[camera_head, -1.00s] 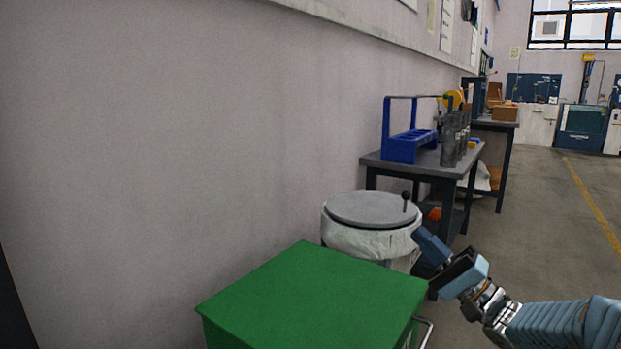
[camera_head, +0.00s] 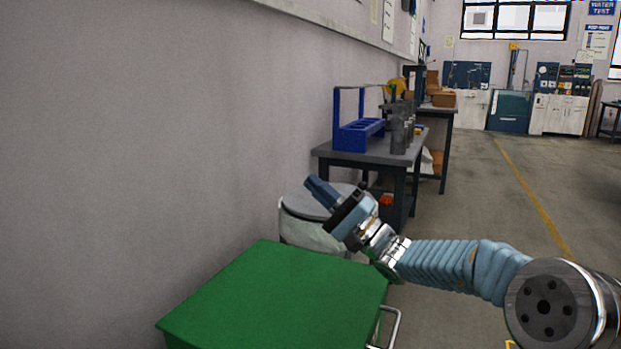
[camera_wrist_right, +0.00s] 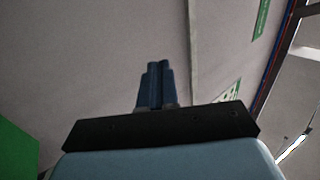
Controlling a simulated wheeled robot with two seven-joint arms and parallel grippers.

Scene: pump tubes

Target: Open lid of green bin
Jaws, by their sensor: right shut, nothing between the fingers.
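The green bin (camera_head: 285,300) stands at the bottom middle of the head view, its flat green lid lying closed on top. A metal handle (camera_head: 391,328) sticks out on its right side. A green surface (camera_wrist_right: 14,150) shows at the lower left of the right wrist view. My right gripper (camera_head: 312,186) is above and behind the bin's far edge, in front of the white drum, pointing up and left toward the wall. Its fingers are together and empty, as the right wrist view (camera_wrist_right: 155,85) also shows. My left gripper is not in view.
A white drum (camera_head: 300,235) with a grey lid stands just behind the bin. Beyond it, a dark table (camera_head: 340,155) holds a blue rack (camera_head: 355,137) and grey cylinders (camera_head: 398,130). The wall (camera_head: 140,150) is close on the left. Open floor (camera_head: 480,200) lies to the right.

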